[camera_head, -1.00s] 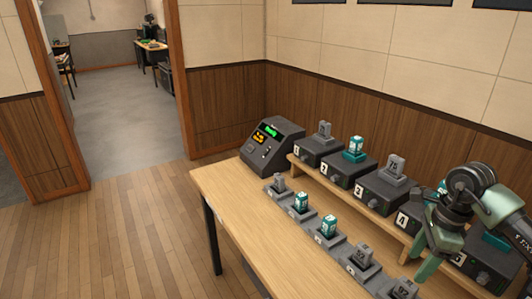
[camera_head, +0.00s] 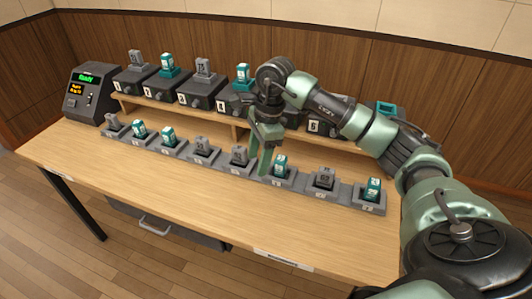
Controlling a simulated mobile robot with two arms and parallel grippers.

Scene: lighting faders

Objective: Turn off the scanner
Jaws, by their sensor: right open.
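A dark console (camera_head: 88,95), which looks like the scanner, stands at the far left end of the table. Its upper screen is lit green and reads "Ready", with orange text on a smaller screen below. Small controls show on its sloped face, but their positions are too small to tell. My right gripper (camera_head: 265,163) is open and empty, pointing down over the middle of the front row of holders. It is well to the right of the console and apart from it. My left gripper is out of view.
The wooden table (camera_head: 200,205) has a clear front strip. A front row of grey holders carries grey and teal blocks (camera_head: 279,165). Behind it, a raised shelf (camera_head: 215,122) bears numbered dark boxes (camera_head: 195,93), several with blocks on top. A drawer (camera_head: 160,225) hangs below.

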